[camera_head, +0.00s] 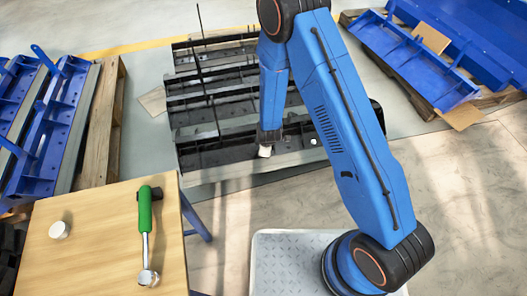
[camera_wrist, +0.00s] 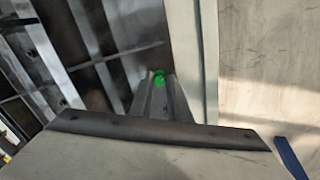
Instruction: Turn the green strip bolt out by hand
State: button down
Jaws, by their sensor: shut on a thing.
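The green bolt (camera_wrist: 159,78) shows in the wrist view between the tips of my gripper (camera_wrist: 160,84), which is shut on it. The bolt sits at the edge of the dark steel carrier, beside a pale strip (camera_wrist: 193,60). In the head view my gripper (camera_head: 265,151) points down at the carrier's (camera_head: 225,165) near edge; the bolt itself is hidden there. Whether its thread is still engaged cannot be seen.
A wooden table (camera_head: 95,240) at the lower left holds a green-handled ratchet wrench (camera_head: 145,215) and a small white round piece (camera_head: 59,230). Blue metal frames lie on pallets at left (camera_head: 60,130) and upper right (camera_head: 415,60).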

jog(key=n, duration=0.4)
jog(key=shift+n, duration=0.3)
jog(key=n, duration=0.5)
jog(key=c, duration=1.8)
grip_release()
